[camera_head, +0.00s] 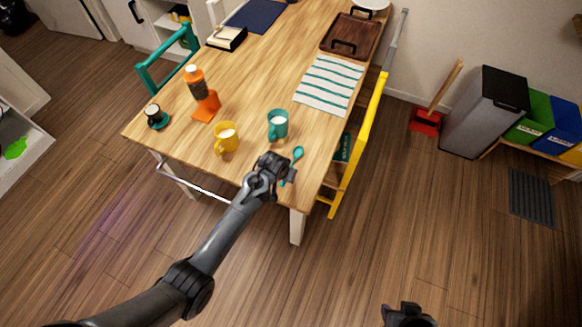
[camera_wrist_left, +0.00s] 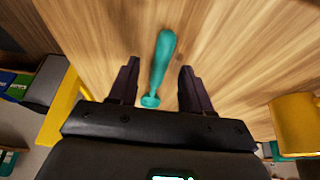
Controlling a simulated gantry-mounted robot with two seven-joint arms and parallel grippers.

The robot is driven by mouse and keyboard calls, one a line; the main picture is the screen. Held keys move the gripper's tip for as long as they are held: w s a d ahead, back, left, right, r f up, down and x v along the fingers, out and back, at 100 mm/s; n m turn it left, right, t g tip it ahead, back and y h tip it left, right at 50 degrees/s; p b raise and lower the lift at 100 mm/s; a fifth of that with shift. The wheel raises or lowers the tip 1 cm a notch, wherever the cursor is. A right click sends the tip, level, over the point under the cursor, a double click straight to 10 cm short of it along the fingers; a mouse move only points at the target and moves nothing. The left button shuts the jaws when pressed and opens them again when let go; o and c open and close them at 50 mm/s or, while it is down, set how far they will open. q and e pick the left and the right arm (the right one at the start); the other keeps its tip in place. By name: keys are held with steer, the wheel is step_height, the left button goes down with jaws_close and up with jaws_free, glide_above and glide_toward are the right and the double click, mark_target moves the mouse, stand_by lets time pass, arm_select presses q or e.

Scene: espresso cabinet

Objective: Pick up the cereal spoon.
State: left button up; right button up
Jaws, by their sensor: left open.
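The teal cereal spoon (camera_head: 297,154) lies on the wooden table near its front right corner, just right of my left gripper (camera_head: 273,167). In the left wrist view the spoon (camera_wrist_left: 160,62) lies lengthwise between the two fingers of my left gripper (camera_wrist_left: 159,80), which are apart with space on both sides of it. The spoon looks to rest on the tabletop, and I cannot tell how high the fingertips are above the table. What looks like my right gripper (camera_head: 407,313) shows at the bottom edge of the head view, away from the table; its jaws are unclear.
A teal mug (camera_head: 278,125) and a yellow mug (camera_head: 226,138) stand behind and left of the spoon. A striped cloth (camera_head: 329,84) lies behind. A yellow chair (camera_head: 355,160) borders the right side.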

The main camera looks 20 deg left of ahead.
arm_select(q)
steer(key=shift+w+f, duration=0.15)
steer(key=shift+f, duration=0.15)
jaws_close()
stand_by(0.4)
